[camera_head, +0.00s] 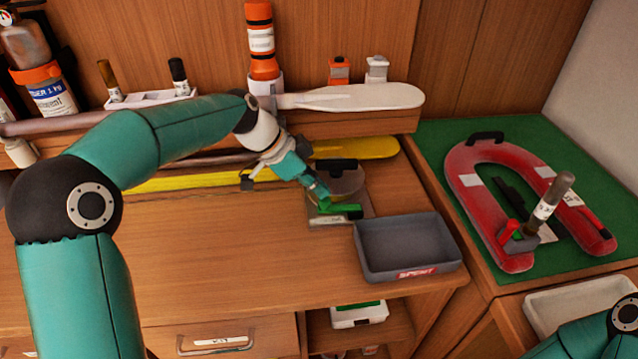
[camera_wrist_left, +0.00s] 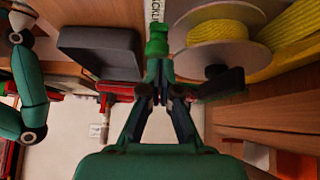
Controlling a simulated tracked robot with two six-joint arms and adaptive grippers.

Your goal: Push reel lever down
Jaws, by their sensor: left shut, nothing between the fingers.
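The reel (camera_head: 349,184) stands on a small grey base plate on the wooden desk. In the left wrist view its pale flange (camera_wrist_left: 207,57) and wound yellow line show at the upper right. A green lever (camera_head: 338,207) is at the reel's front edge; in the left wrist view it appears as a green upright grip (camera_wrist_left: 157,42). My left gripper (camera_head: 322,198) is shut and empty, with its fingertips (camera_wrist_left: 160,92) right at the green lever. I cannot tell whether they touch it. A black handle (camera_head: 337,165) sits at the reel's back.
A grey tray (camera_head: 408,272) stands close to the right of the reel. A yellow paddle (camera_head: 358,148) lies behind it, below a shelf with a white paddle (camera_head: 390,96). A red horseshoe float (camera_head: 462,170) rests on the green mat.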

